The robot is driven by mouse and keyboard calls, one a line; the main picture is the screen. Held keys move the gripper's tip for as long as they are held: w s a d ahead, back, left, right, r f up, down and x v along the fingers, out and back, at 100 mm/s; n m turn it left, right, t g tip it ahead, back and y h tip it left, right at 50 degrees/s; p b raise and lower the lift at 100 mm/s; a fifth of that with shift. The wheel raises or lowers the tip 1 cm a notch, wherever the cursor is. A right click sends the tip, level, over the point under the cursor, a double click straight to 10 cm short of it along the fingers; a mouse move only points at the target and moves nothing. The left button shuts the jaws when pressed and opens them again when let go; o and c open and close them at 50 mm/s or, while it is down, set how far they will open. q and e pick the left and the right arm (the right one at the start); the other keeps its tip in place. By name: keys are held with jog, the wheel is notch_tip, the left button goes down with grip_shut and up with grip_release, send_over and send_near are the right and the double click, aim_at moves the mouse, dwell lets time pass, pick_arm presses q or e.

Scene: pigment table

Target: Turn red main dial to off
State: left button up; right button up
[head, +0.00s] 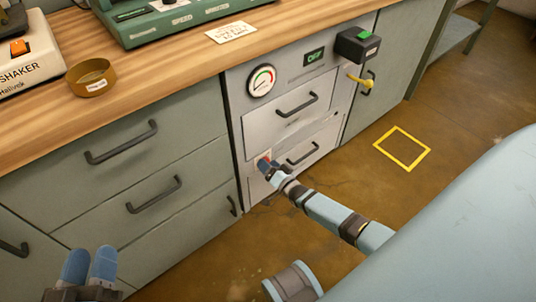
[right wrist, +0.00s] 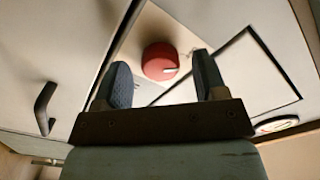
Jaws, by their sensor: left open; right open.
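The red main dial (right wrist: 160,62) is a round red knob with a white mark on its face. In the right wrist view it sits on a pale panel, between and just beyond the two fingertips of my right gripper (right wrist: 164,76). That gripper is open, with a gap on both sides of the dial. In the head view my right gripper (head: 265,165) is at the lower left of the grey cabinet front (head: 255,120) and hides most of the dial.
The cabinet has a round gauge (head: 262,80), a small green display (head: 314,57) and drawer handles (head: 297,104) above my right gripper. A yellow square (head: 402,148) marks open floor.

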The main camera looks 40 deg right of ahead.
pick_arm(q)
jog(key=shift+t, duration=0.9)
jog(key=shift+s+a+r+p, duration=0.1)
jog(key=shift+a+r+p, duration=0.1)
jog(key=shift+r+p, duration=0.9)
jog(key=shift+s+a+r+p, duration=0.15)
jog(key=shift+r+p, duration=0.65)
jog(key=shift+r, duration=0.5)
pick_arm(e)
jog(key=s+d, duration=0.1)
jog(key=s, duration=1.2)
pick_arm(q)
jog(key=shift+n, duration=0.3)
pick_arm(e)
jog(key=shift+s, duration=0.15)
